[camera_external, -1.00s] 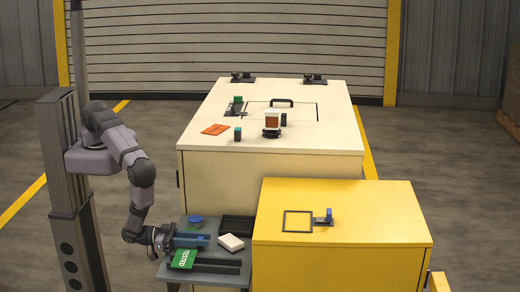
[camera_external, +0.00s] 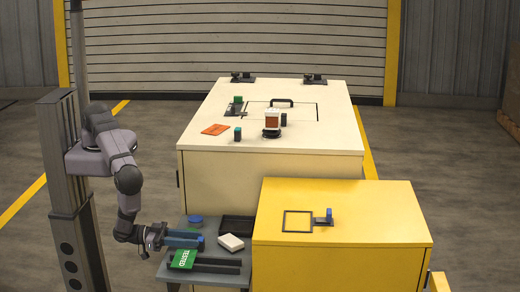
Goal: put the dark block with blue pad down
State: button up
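A small dark block with a blue-green top (camera_external: 238,134) stands upright on the cream cabinet, near its front left; the exact pad colour is hard to tell. My gripper (camera_external: 200,238) is far from it, low over the small grey side table. Its two long blue fingers point right, above a green card marked TESTED. The fingers are too small in view to show how far apart they are or whether anything is between them. Another small blue upright part (camera_external: 329,214) stands on a dark plate on the yellow cabinet.
The side table (camera_external: 175,272) also carries a white block (camera_external: 231,242), a blue round piece (camera_external: 195,220) and a dark tray (camera_external: 237,227).

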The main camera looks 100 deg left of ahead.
jog(key=shift+s+d+b, duration=0.15)
jog(key=shift+s+b, duration=0.45)
jog(key=shift+s, duration=3.7)
jog(key=shift+o, duration=0.4)
jog(key=o, duration=0.3)
